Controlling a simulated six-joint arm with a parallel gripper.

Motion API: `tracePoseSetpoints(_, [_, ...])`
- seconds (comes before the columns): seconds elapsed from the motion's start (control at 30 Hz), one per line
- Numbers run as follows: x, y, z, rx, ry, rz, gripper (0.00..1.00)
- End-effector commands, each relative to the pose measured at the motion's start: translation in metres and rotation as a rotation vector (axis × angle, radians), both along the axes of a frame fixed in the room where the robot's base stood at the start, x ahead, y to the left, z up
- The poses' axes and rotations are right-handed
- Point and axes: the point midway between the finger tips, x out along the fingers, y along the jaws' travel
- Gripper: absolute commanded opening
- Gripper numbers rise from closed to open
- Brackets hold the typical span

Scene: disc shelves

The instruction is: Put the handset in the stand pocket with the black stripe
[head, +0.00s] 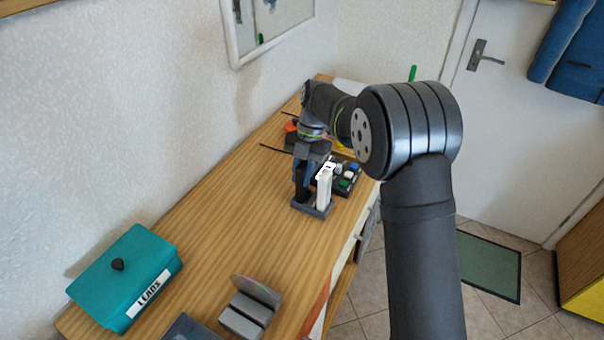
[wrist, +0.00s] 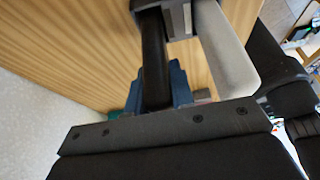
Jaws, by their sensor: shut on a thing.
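My gripper (head: 304,172) is near the far part of the wooden bench, pointing down. Its blue fingers are shut on a black handset (wrist: 153,55), which is roughly upright. The handset's lower end is at the grey stand (head: 312,209), on the stand's left side in the head view; I cannot tell how deep it sits in the pocket. A white handset (head: 324,190) stands upright in the stand beside it, to the right. In the wrist view the stand (wrist: 180,18) shows only in part at the top. I cannot make out a black stripe.
A dark box with coloured buttons (head: 345,182) lies just right of the stand. A teal box labelled LEADS (head: 125,278) and a grey rack with a disc (head: 246,312) are at the near end. The bench between them and the stand is clear. The wall runs along the left.

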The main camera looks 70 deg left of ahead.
Motion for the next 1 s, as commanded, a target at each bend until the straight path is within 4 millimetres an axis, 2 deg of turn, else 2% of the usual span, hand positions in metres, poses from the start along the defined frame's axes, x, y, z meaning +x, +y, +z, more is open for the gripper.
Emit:
tracePoseSetpoints(0.17, [0.000, 0.000, -0.002, -0.001, 0.001, 0.000, 0.00])
tracePoseSetpoints(0.2, [0.000, 0.000, -0.003, -0.002, 0.000, -0.001, 0.23])
tracePoseSetpoints(0.3, [0.000, 0.000, -0.003, -0.001, 0.000, -0.001, 0.43])
tracePoseSetpoints(0.67, [0.000, 0.000, 0.002, 0.001, 0.000, 0.000, 0.43])
tracePoseSetpoints(0.77, [0.004, 0.004, 0.013, 0.002, 0.000, -0.002, 0.43])
tracePoseSetpoints(1.0, [0.018, 0.018, 0.060, 0.002, 0.000, -0.002, 0.43])
